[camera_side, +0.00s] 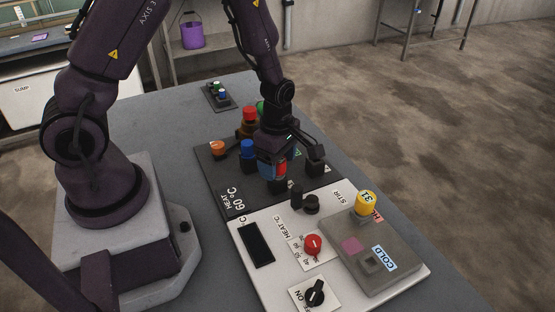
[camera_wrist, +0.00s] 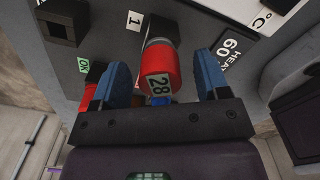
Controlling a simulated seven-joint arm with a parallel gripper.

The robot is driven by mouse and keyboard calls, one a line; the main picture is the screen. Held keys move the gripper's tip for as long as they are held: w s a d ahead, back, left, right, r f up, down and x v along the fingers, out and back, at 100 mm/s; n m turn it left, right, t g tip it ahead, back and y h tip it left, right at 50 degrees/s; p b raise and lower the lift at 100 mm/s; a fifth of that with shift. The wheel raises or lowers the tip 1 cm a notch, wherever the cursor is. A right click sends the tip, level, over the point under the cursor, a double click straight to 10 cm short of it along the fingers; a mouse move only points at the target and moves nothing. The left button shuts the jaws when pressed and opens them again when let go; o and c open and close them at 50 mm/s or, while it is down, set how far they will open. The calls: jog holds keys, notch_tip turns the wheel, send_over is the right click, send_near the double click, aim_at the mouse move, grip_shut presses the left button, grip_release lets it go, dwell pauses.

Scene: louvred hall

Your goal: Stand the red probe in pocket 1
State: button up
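The red probe (camera_wrist: 160,72), labelled 28, is between the two blue fingers of my gripper (camera_wrist: 164,72) in the wrist view. Gaps show on both sides of it, so the gripper looks open around it. A grey shaft shows at its far end, beside a white label 1 (camera_wrist: 134,20). In the side view the red probe (camera_side: 281,171) shows between the fingers, just above a black block (camera_side: 278,187). It looks upright there. Whether its shaft is fully seated in pocket 1 is hidden.
Another black block with a square hole (camera_wrist: 62,32) stands nearby; a red item (camera_wrist: 88,92) is partly behind one finger. Blue (camera_side: 248,148), orange (camera_side: 217,147) and red (camera_side: 250,113) knobs stand left of my gripper. A yellow item (camera_side: 365,203) stands on the grey COLD block (camera_side: 345,268).

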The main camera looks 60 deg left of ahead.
jog(key=shift+r, duration=2.55)
notch_tip(320, 180, up, 13)
